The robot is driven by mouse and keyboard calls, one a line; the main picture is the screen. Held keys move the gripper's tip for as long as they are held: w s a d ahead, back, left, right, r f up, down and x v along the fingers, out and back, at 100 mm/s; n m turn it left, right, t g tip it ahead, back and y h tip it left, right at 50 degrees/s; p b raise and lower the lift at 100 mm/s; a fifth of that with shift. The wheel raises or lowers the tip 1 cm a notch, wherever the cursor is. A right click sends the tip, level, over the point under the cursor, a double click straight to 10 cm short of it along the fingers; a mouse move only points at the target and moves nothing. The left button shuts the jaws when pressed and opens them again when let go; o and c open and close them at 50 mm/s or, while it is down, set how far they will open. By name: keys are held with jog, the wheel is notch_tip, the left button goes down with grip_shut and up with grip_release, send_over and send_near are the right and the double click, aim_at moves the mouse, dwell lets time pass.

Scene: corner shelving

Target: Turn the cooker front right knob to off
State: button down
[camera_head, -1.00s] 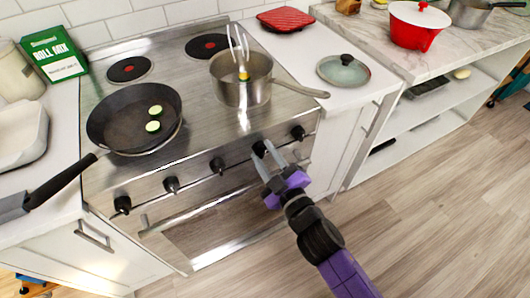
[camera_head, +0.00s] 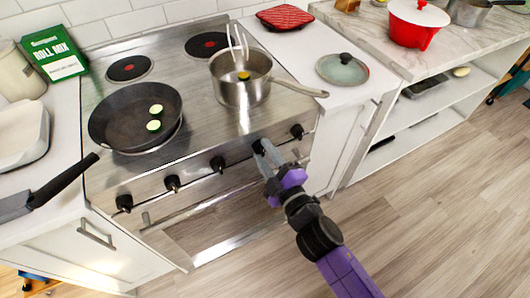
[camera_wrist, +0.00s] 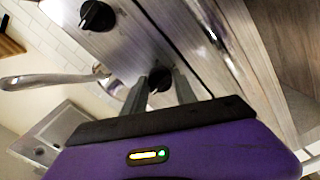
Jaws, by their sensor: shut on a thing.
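The cooker's steel front panel (camera_head: 195,172) carries a row of several black knobs. My gripper (camera_head: 264,152) is at the second knob from the right (camera_head: 258,146). In the wrist view its two grey fingers (camera_wrist: 160,88) stand on either side of that black knob (camera_wrist: 160,76), shut on it. The fingers partly hide the knob in the head view. The rightmost knob (camera_head: 297,131) is free, and so is the middle knob (camera_head: 217,164). The knob's pointer mark is too small to read.
A frying pan (camera_head: 110,122) with two green slices sits on the left front of the cooktop. A pot (camera_head: 240,92) with a utensil stands on the right, its handle (camera_head: 308,90) reaching over the counter. The oven handle (camera_head: 205,205) runs below the knobs.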

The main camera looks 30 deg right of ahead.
jog(key=c, duration=1)
grip_release()
jog(key=shift+s, duration=0.1)
jog(key=shift+s+f, duration=0.15)
jog(key=shift+s, duration=0.25)
jog(key=s+b, duration=0.2)
jog(key=s, duration=0.5)
jog(key=shift+w, duration=0.1)
